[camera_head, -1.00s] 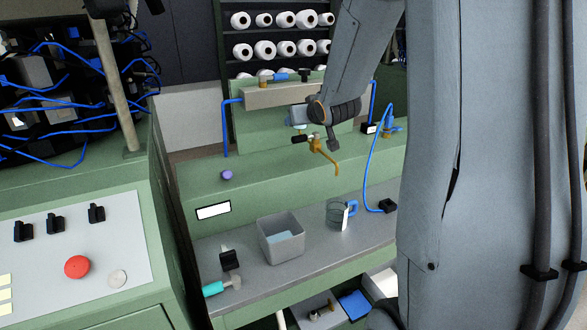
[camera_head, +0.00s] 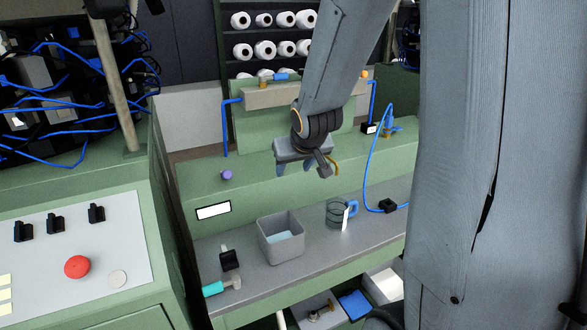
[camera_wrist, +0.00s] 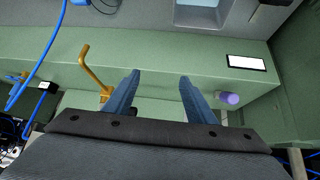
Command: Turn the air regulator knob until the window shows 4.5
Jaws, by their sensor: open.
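A small purple knob (camera_head: 226,174) stands on the green machine ledge, above a white rectangular window (camera_head: 213,210) on the front face. No figures can be read in the window. My gripper (camera_head: 293,167) is open and empty, pointing down over the ledge to the right of the knob and apart from it. In the wrist view the open fingers (camera_wrist: 159,76) have nothing between them. There the purple knob (camera_wrist: 228,98) lies just to the right of the right finger, and the white window (camera_wrist: 246,62) shows beyond it, also without legible figures.
A brass lever (camera_wrist: 92,72) rises left of my fingers in the wrist view; my gripper partly hides it in the head view. A grey bin (camera_head: 282,252), a mug (camera_head: 334,213) and a teal-handled tool (camera_head: 213,289) stand on the lower shelf. A blue hose (camera_head: 366,180) loops at right.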

